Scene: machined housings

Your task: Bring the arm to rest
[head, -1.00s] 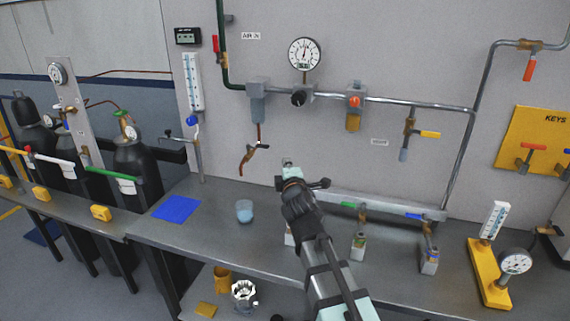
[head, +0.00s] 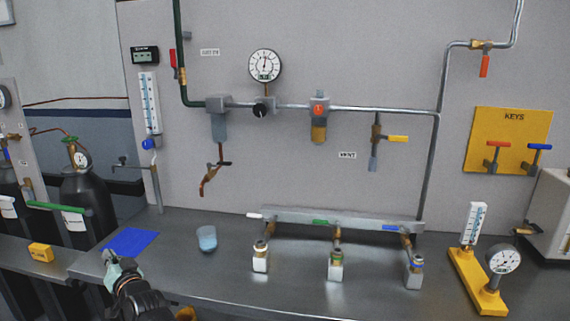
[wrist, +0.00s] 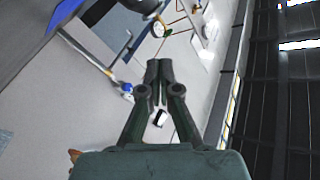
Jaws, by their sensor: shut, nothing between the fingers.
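My gripper (wrist: 157,85) is shut and empty in the wrist view, with its two dark fingers together. In the head view my arm comes in from the bottom left, and my wrist and gripper (head: 112,262) are low at the bench's left front, just in front of the blue mat (head: 131,241). I cannot tell the exact gap between them. The fingertips are small and hard to make out there.
A beaker with blue liquid (head: 207,238) stands right of the mat. A manifold (head: 330,219) with several valves and white blocks runs along the bench's back. A yellow gauge stand (head: 466,270) is at right. Gas cylinders (head: 85,200) stand at left.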

